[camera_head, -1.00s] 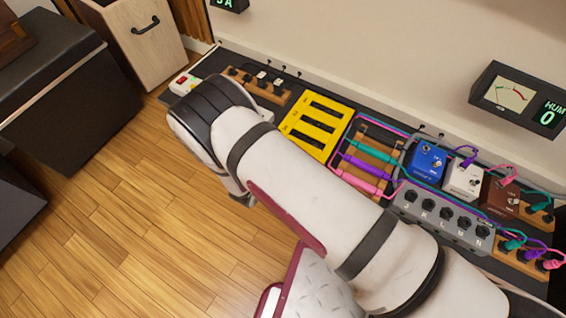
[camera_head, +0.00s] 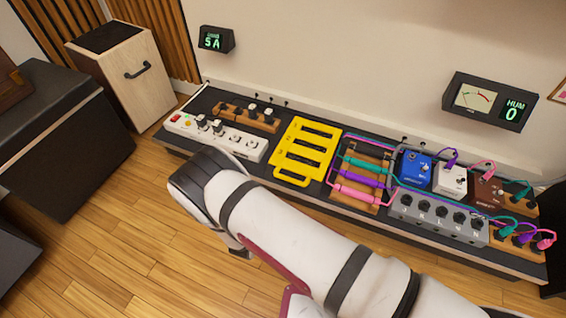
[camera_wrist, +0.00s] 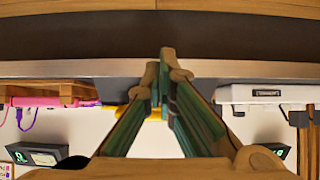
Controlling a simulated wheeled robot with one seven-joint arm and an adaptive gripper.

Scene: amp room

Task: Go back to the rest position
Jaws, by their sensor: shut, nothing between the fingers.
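My gripper (camera_wrist: 165,62) shows in the wrist view with its two green-sided fingers together and nothing between them. In the head view my white arm crosses the lower middle. Its wrist end is over the front left of a long dark bench (camera_head: 281,186), and only a small part of the gripper shows below it. The wrist view appears upside down, with the bench edge (camera_wrist: 60,69) running across behind the fingertips. I cannot tell the exact gap between the fingers and the bench.
The bench bears a white power strip (camera_head: 216,136), a yellow frame (camera_head: 305,150), a cable rack (camera_head: 362,180), pedals including a blue one (camera_head: 414,168), and a grey switch box (camera_head: 438,218). A meter reading HUM 0 (camera_head: 490,100) is above. Wooden floor (camera_head: 110,240) is clear at left.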

